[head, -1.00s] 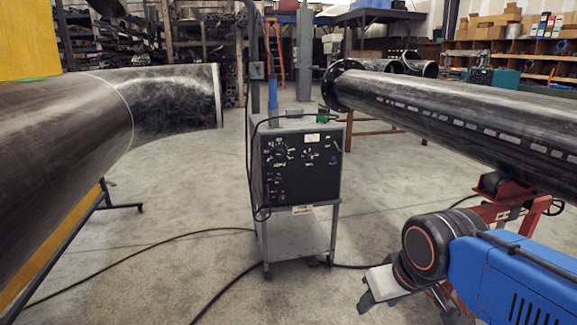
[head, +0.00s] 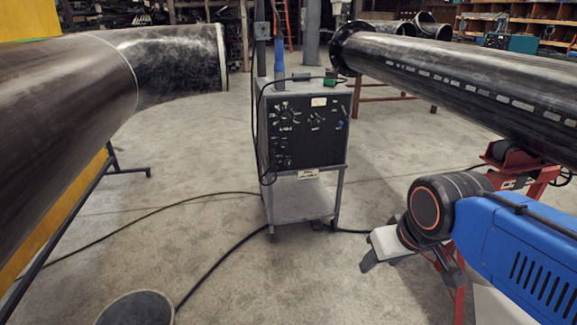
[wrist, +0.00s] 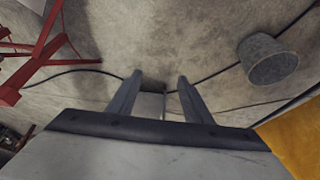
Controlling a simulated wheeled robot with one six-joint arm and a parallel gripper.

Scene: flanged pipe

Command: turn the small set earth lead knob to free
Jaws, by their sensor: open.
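A black-fronted welding set (head: 306,143) stands on a grey cart in the middle of the head view, facing me. Its panel has a larger dial (head: 288,115) at upper left, a smaller dial (head: 316,119) to the right and small knobs or sockets (head: 283,150) at lower left. The markings are too small to read, so I cannot tell which is the earth lead knob or how it is set. My gripper (head: 372,256) is open and empty, low to the right of the cart and apart from it. The wrist view shows its two spread fingers (wrist: 160,76) over the floor.
Large pipes flank the cart at left (head: 60,95) and right (head: 460,85); the right one rests on a red stand (head: 515,160). Cables (head: 215,265) cross the floor. A round dark-topped object (head: 135,308) stands at bottom left. Concrete floor before the cart is otherwise open.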

